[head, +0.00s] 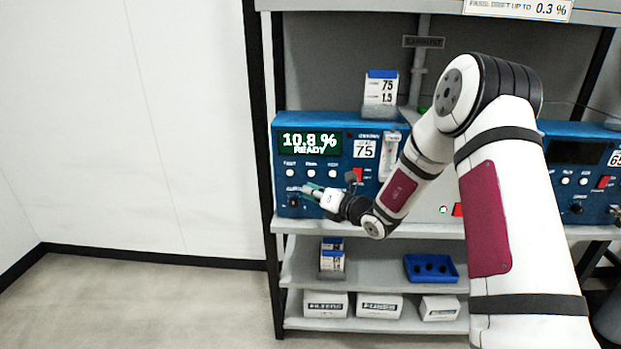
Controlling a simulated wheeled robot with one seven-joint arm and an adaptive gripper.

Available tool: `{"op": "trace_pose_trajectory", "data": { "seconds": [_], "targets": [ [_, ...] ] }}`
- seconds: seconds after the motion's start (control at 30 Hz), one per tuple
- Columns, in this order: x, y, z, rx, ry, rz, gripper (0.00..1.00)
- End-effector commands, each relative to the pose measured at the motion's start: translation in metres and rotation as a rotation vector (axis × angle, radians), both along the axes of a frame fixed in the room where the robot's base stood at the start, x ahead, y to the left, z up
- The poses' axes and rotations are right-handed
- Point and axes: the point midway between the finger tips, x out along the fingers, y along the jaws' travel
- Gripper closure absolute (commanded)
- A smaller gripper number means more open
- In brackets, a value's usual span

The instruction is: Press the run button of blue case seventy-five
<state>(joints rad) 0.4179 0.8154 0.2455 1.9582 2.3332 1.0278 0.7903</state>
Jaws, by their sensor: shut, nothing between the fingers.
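Blue case seventy-five (348,128) stands on the shelf, with a "75" label on its front. Its lit display (310,142) reads "10.8 %" and "READY". Below the display is a row of three pale round buttons (311,173); the small labels above them are too blurred to tell which is the run button. My gripper (306,189) is shut and empty. It is in front of the case's lower left panel, just below the button row; I cannot tell whether it touches the panel. My arm hides the right part of the case.
A red switch (357,175) is on the case near my wrist. Another blue case (572,130) with a dark display stands at the right. Boxes (325,304) and a blue tray (431,268) sit below. Floor at left is clear.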

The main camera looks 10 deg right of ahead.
Motion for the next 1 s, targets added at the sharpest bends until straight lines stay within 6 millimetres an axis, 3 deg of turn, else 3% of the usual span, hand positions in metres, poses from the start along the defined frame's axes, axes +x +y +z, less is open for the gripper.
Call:
{"op": "trace_pose_trajectory", "data": {
  "seconds": [0.2,0.4,1.0],
  "targets": [
    [0.026,-0.008,-0.001,-0.001,-0.003,0.0,1.0],
    [0.038,-0.012,0.0,0.0,-0.002,0.0,1.0],
    [0.04,-0.013,0.001,-0.001,0.0,0.0,1.0]
  ]
}}
